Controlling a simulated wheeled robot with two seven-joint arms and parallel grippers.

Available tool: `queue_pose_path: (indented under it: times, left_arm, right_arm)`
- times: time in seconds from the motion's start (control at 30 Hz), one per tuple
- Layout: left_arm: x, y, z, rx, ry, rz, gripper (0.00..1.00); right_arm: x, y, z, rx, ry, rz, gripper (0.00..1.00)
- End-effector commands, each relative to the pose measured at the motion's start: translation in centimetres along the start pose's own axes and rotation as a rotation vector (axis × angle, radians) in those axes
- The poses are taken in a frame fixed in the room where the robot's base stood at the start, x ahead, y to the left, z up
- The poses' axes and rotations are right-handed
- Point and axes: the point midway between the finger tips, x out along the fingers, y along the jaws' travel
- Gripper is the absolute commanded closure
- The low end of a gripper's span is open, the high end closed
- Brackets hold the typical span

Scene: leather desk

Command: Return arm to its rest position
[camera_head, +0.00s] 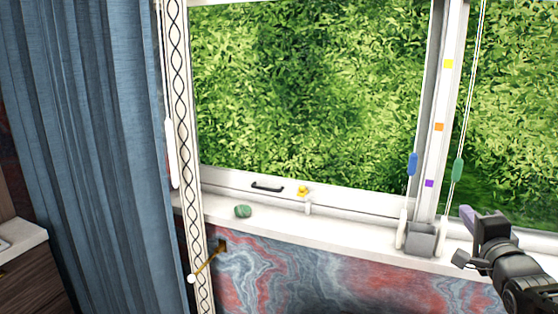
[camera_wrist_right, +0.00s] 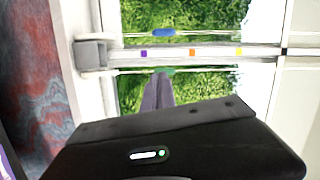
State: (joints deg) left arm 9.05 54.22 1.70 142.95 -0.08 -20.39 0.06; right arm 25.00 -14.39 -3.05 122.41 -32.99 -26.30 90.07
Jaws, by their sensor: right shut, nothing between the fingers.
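My right gripper (camera_head: 467,216) is at the lower right of the head view, in front of the window's right side. Its fingers are shut with nothing between them. In the right wrist view, the closed purple-grey fingers (camera_wrist_right: 158,92) point up toward the window, and their tips overlap a green cord pull. In the head view this green pull (camera_head: 457,171) hangs above the gripper. I cannot tell whether they touch. My left gripper is not in view.
A green stone-like object (camera_head: 242,211) lies on the white sill (camera_head: 330,231). A blue curtain (camera_head: 95,140) hangs left.

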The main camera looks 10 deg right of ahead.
Motion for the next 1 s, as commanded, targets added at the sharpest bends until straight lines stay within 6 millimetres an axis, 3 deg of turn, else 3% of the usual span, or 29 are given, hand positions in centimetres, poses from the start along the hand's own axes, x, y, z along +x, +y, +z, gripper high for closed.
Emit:
queue_pose_path:
  times: [0.2,0.27,0.37,0.53,0.67,0.87,1.0]
  left_arm:
    - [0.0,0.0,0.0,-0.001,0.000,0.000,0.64]
    - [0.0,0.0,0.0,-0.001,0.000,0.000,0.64]
    - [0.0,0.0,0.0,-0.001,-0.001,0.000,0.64]
    - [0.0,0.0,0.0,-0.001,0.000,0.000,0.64]
    - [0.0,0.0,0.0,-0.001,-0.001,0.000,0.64]
    - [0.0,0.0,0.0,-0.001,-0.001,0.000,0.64]
    - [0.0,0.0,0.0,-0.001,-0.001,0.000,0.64]
  right_arm:
    - [-0.1,1.3,0.3,-0.169,0.004,0.030,1.00]
    - [0.0,2.4,0.7,-0.227,-0.002,0.052,1.00]
    - [0.4,5.7,2.5,-0.337,-0.039,0.112,1.00]
    - [0.8,14.4,8.3,-0.537,-0.185,0.249,1.00]
    - [-0.4,21.8,14.1,-0.666,-0.346,0.346,1.00]
    - [-5.0,31.9,23.0,-0.813,-0.625,0.458,1.00]
    - [-10.3,38.1,28.8,-0.879,-0.836,0.520,1.00]
